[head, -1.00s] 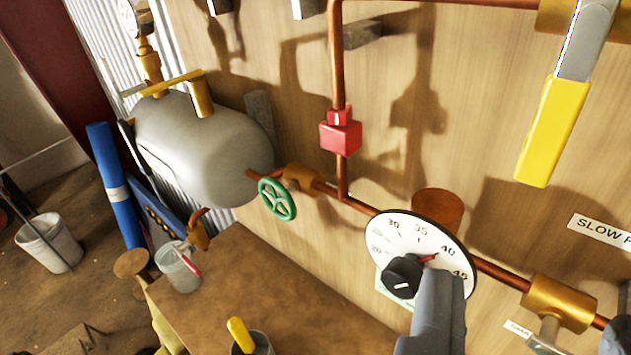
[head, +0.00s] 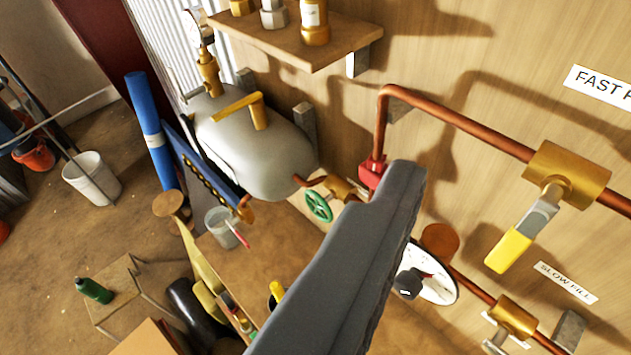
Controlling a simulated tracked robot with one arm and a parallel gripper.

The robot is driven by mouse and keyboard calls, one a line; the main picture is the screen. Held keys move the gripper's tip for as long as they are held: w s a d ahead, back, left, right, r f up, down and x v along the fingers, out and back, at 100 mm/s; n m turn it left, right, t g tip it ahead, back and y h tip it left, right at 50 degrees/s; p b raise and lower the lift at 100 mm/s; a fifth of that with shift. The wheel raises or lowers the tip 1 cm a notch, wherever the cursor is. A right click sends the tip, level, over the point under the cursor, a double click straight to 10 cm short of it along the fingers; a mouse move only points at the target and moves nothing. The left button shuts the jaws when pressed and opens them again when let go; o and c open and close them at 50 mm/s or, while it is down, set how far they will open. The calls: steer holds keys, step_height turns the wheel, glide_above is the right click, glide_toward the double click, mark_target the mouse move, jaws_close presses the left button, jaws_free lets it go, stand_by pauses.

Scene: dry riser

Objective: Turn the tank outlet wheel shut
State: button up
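The tank outlet wheel is a small green spoked handwheel (head: 319,206) on the copper pipe at the right end of the grey tank (head: 262,155). My gripper (head: 402,178) shows as one long dark grey finger rising from the bottom centre, its tip up and right of the wheel in the picture. It appears nearer to the camera than the wheel and apart from it. I cannot make out a second finger or the gap between them. The finger hides part of the pipe, the red block (head: 370,172) and part of the white dial (head: 436,280).
A brass valve (head: 565,178) with a yellow-ended lever (head: 510,248) stands out at the right. A shelf (head: 300,38) with brass fittings is above the tank. A second brass valve (head: 513,316) sits lower right.

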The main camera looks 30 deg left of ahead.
step_height(320, 180, up, 3)
steer(key=w+n+g+p, duration=0.1)
steer(key=w+n+p, duration=0.1)
steer(key=p, duration=0.4)
steer(key=m+t+h+p, duration=0.35)
steer(key=m+h, duration=0.25)
steer(key=m, duration=2.5)
glide_toward(316, 209)
steer(key=shift+g, duration=0.25)
steer(key=p+x, duration=0.3)
steer(key=x, duration=0.8)
steer(key=shift+w+r, duration=0.2)
